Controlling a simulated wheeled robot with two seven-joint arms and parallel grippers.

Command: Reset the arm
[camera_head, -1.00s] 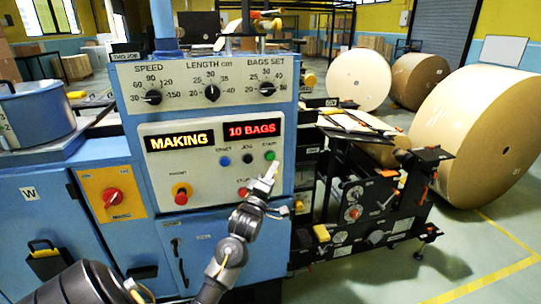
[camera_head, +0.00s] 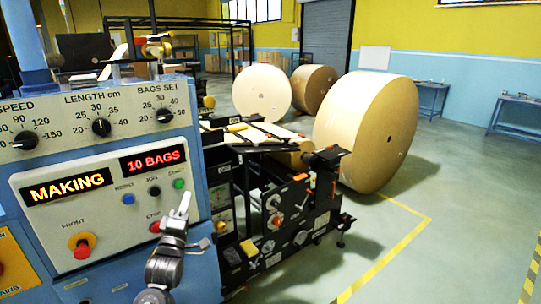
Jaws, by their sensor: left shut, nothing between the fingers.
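My left gripper (camera_head: 181,207) shows in front of the lower right part of the blue machine's control panel (camera_head: 50,208). Its pale fingers are closed together and hold nothing. I cannot tell whether the fingertips touch the panel. The lit displays read MAKING (camera_head: 67,187) and 10 BAGS (camera_head: 154,160). My right gripper does not show.
The black roll-feed mechanism (camera_head: 290,215) stands right of the panel. Behind it are a large kraft roll (camera_head: 365,130), a paler roll (camera_head: 262,93) and a brown roll (camera_head: 314,88). Yellow floor tape (camera_head: 385,262) marks the open floor at right.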

